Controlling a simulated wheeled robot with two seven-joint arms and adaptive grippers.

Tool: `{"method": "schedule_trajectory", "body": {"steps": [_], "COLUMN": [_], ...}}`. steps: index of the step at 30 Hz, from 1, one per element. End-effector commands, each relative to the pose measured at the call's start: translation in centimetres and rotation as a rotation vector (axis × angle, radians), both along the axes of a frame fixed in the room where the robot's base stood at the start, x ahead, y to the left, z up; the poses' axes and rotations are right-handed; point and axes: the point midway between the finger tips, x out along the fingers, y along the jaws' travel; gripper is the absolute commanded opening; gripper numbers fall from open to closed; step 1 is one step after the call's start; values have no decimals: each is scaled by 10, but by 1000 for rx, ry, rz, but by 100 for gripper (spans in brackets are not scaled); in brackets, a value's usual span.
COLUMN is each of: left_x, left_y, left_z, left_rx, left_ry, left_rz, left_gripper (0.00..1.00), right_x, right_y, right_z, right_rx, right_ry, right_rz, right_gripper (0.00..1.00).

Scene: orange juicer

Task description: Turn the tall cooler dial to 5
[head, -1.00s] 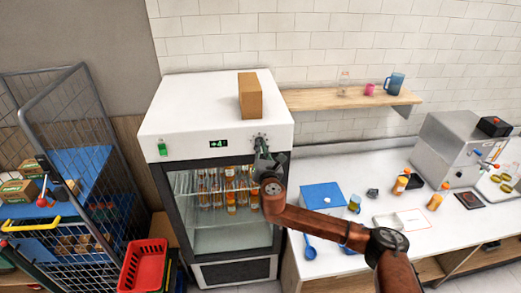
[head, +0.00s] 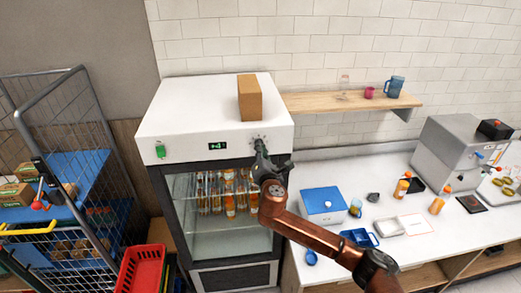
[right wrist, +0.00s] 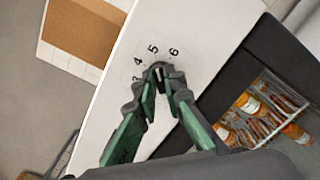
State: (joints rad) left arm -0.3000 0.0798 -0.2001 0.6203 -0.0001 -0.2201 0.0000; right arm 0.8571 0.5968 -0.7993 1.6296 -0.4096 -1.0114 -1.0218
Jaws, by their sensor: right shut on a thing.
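The tall white cooler (head: 180,118) stands left of the counter, with a green-lit display (head: 217,146) that appears to read +4. Its dial is at the right end of the front panel. In the right wrist view the printed scale (right wrist: 153,49) shows 3, 4, 5 and 6 around the dial. My right gripper (head: 261,148) is at the dial, and its fingertips (right wrist: 163,76) are shut on the small knob, largely hiding it. The pointer's exact setting cannot be told. My left gripper is not in view.
A cardboard box (head: 249,98) stands on top of the cooler. Bottles sit behind its glass door. A wire trolley (head: 75,120) and red basket (head: 142,268) are on the left. The counter at right holds a blue box (head: 323,200), bottles and a steel machine (head: 447,150).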

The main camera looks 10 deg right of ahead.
Motion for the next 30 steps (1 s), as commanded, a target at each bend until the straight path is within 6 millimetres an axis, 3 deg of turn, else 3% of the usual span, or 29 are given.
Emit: {"method": "schedule_trajectory", "body": {"steps": [7,8,15,25,30], "left_x": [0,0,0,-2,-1], "left_y": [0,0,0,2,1], "left_z": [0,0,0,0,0], "left_rx": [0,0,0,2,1], "left_ry": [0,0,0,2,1], "left_rz": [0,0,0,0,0], "left_gripper": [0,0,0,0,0], "right_x": [0,0,0,-2,-23], "right_y": [-1,-1,0,0,2], "right_z": [1,1,1,0,-1], "right_rx": [0,0,-1,-1,1], "right_ry": [-1,-1,-1,-1,0], "right_rz": [-1,-1,-1,1,3], "right_gripper": [0,10,26,27,27]}}
